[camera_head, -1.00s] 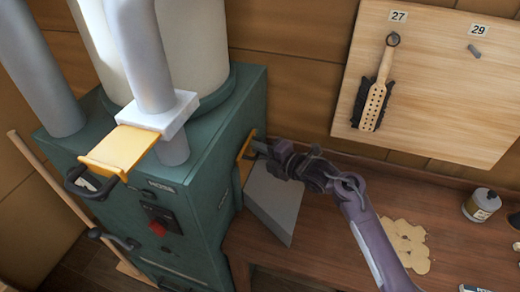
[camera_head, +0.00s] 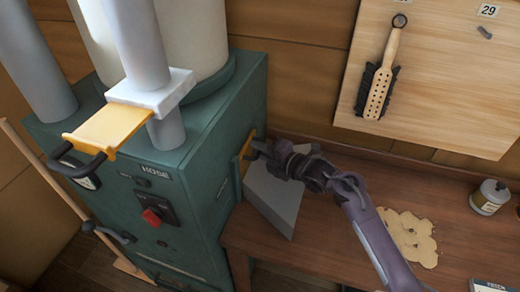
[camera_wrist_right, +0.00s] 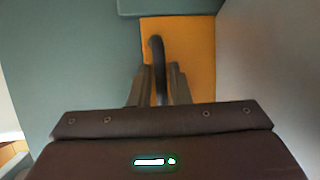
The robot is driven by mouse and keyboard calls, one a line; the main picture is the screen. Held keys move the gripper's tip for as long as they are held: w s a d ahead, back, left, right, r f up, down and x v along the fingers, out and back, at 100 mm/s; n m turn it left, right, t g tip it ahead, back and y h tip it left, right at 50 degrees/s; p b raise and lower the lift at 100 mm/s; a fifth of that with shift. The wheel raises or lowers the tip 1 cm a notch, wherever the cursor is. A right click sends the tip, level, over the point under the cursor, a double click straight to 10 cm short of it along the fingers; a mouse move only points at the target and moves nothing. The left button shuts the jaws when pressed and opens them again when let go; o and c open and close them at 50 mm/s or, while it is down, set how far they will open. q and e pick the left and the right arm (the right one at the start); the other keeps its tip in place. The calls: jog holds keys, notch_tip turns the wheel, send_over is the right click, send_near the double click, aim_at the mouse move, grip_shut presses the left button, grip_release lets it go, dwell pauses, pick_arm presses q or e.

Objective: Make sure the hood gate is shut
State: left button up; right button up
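The orange gate plate (camera_head: 245,145) beside the grey hood (camera_head: 273,198) stands at the right side of the green machine; I take it as the hood gate. It shows larger in the right wrist view (camera_wrist_right: 195,45), with a dark curved handle (camera_wrist_right: 157,60). My right gripper (camera_head: 262,148) is at this handle. In the right wrist view its two fingers (camera_wrist_right: 160,88) are closed around the handle, one on each side. How far the plate is pushed in is hard to tell. My left gripper is not in view.
A second orange gate (camera_head: 108,127) with a black handle sticks out of the pipe collar above the HOSE label on the green machine (camera_head: 205,165). The wooden bench (camera_head: 320,235) holds a spill and a can (camera_head: 488,197). A brush (camera_head: 378,85) hangs on the board.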

jog(key=shift+o, duration=1.4)
jog(key=shift+r, duration=0.1)
jog(key=shift+s+d, duration=0.1)
jog(key=shift+s+d, duration=0.2)
jog(key=shift+d, duration=0.1)
jog(key=b+v, duration=0.2)
jog(key=v, duration=0.5)
